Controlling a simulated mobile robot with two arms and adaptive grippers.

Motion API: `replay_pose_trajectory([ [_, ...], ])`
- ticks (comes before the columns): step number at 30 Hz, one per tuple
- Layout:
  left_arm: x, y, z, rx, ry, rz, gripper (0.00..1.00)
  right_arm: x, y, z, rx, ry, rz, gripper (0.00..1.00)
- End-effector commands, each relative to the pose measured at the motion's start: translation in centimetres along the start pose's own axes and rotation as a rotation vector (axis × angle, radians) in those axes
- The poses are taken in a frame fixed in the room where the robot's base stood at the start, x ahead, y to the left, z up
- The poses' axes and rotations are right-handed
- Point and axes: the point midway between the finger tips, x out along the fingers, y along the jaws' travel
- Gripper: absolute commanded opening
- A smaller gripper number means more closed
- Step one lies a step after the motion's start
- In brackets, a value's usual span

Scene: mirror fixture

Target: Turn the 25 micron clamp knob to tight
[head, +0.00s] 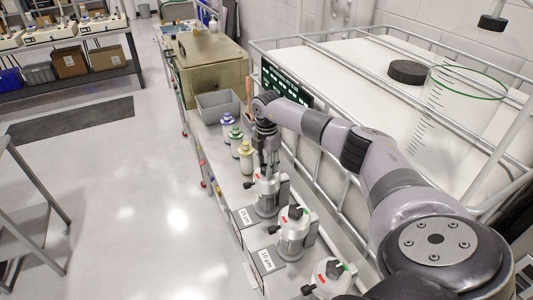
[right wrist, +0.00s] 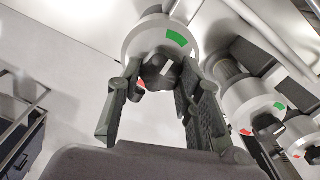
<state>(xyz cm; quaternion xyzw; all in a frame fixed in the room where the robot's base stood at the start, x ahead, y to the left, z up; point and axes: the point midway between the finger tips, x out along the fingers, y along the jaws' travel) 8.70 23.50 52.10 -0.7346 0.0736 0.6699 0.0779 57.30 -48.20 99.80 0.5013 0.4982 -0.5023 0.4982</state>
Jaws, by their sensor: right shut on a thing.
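The 25 micron clamp fixture (head: 266,203) is the farthest of three white-topped fixtures on the bench; a small tag (head: 244,216) lies beside it. Its dark knob (right wrist: 157,73) shows in the right wrist view, with a white line slanting up and right, roughly toward the green mark (right wrist: 177,37). A red mark (right wrist: 141,85) shows at the lower left, partly hidden. My right gripper (head: 267,168) points down over this fixture, its two fingers (right wrist: 163,75) shut on the knob from either side. The left gripper is not in view.
The 10 micron fixture (head: 292,225) and another fixture (head: 328,272) stand nearer along the bench, close to my right arm. Small bottles (head: 236,133) and a grey bin (head: 217,107) are beyond. A railed white tank (head: 345,75) borders the right.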

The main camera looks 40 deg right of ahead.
Motion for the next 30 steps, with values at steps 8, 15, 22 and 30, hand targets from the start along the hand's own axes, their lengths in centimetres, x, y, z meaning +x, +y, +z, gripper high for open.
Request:
replay_pose_trajectory([
  [8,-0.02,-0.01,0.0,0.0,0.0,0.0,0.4,-0.25,0.17,0.16,0.006,-0.001,0.007,0.05],
  [15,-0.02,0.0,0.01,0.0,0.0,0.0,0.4,-0.16,0.11,0.09,0.003,0.0,0.004,0.48],
  [22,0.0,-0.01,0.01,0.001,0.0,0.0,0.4,-0.07,0.05,0.02,0.002,0.0,0.002,0.53],
  [30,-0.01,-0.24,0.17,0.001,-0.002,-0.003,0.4,-1.02,0.13,0.02,0.001,0.001,0.005,0.53],
])
